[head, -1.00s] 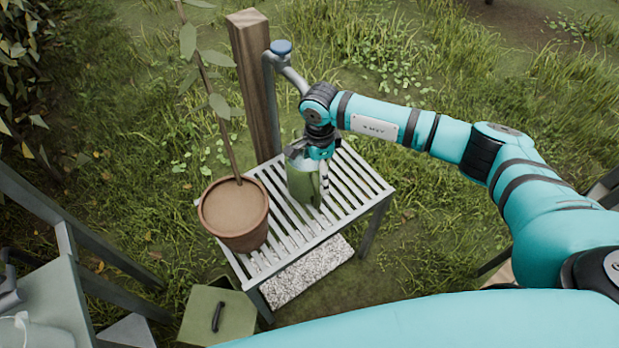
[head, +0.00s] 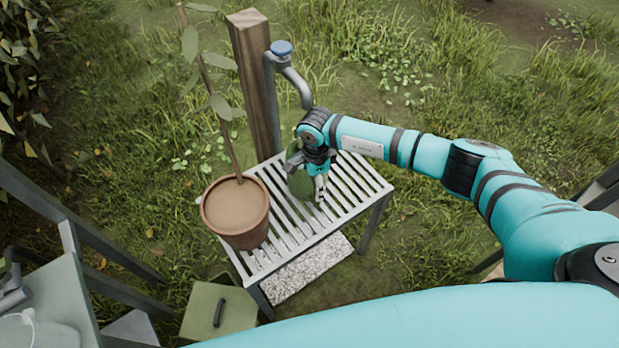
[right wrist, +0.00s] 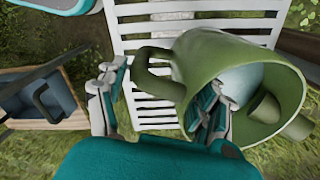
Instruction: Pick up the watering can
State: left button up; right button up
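The green watering can (head: 299,183) stands on a slatted white table (head: 345,217), partly hidden behind my right gripper (head: 320,190). In the right wrist view the can (right wrist: 205,55) shows its wide open mouth and a looped handle (right wrist: 142,65) on its left side. The right gripper (right wrist: 160,105) also shows there, its two fingers wide apart. The handle appears between them. The left finger is beside the handle, and the right finger overlaps the can's mouth; I cannot tell whether it touches. My left gripper is out of view.
A terracotta pot (head: 235,210) with a thin plant stands on the table left of the can. A wooden post (head: 255,85) and a pipe with a blue-topped tap (head: 281,48) rise behind. A green box (head: 218,318) sits at the front left.

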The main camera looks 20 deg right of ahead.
jog(key=c, duration=1.1)
jog(key=shift+w+r, duration=0.15)
jog(key=shift+w, duration=0.05)
jog(key=shift+c, duration=0.6)
jog(key=shift+r, duration=0.15)
